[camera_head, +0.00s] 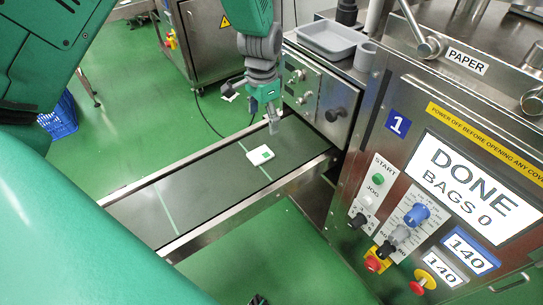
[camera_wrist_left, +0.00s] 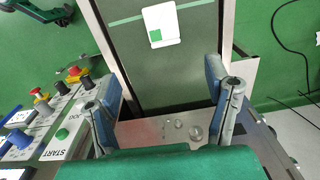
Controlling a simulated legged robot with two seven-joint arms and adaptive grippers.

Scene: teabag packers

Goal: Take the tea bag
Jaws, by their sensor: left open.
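The tea bag (camera_head: 260,155) is a small white packet with a green square. It lies flat on the dark conveyor belt (camera_head: 195,190), beside a pale green cross line. My left gripper (camera_head: 264,113) hangs beyond the tea bag, over the belt's machine end, open and empty. In the left wrist view the two blue-grey fingers (camera_wrist_left: 163,95) are spread wide apart. The tea bag (camera_wrist_left: 159,25) shows there near the top, past the fingertips and not between them. My right gripper is not in view.
The packing machine's control panel (camera_head: 400,215) with knobs and red buttons stands at the right. Metal rails (camera_head: 250,203) edge the belt. A grey tray (camera_head: 327,40) sits on the machine top. A blue crate (camera_head: 60,118) stands at far left. The belt's near part is clear.

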